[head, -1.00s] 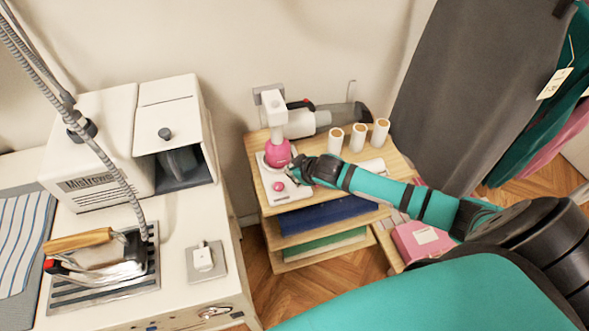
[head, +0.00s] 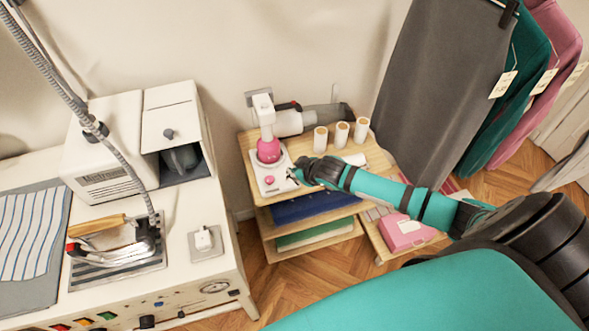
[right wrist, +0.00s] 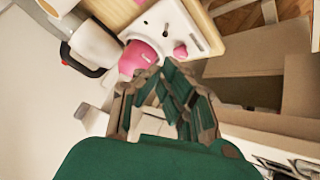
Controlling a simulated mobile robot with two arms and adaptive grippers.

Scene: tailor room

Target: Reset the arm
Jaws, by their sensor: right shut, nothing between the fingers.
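My right arm (head: 400,195) reaches in from the right over the small wooden shelf. My right gripper (head: 294,177) is beside the white device with the pink ball (head: 268,150) and pink button (head: 269,181). In the right wrist view my right gripper (right wrist: 165,72) is shut with nothing between its fingers. Its fingertips lie close to the pink ball (right wrist: 138,57) in that picture; I cannot tell whether they touch. My left gripper is not in view.
The shelf (head: 250,215) also carries several white cylinders (head: 341,135) and a handheld vacuum (head: 300,120). An ironing station with an iron (head: 120,240) stands at left. A grey garment (head: 430,90) hangs at right. A pink box (head: 405,230) is low beside the shelf.

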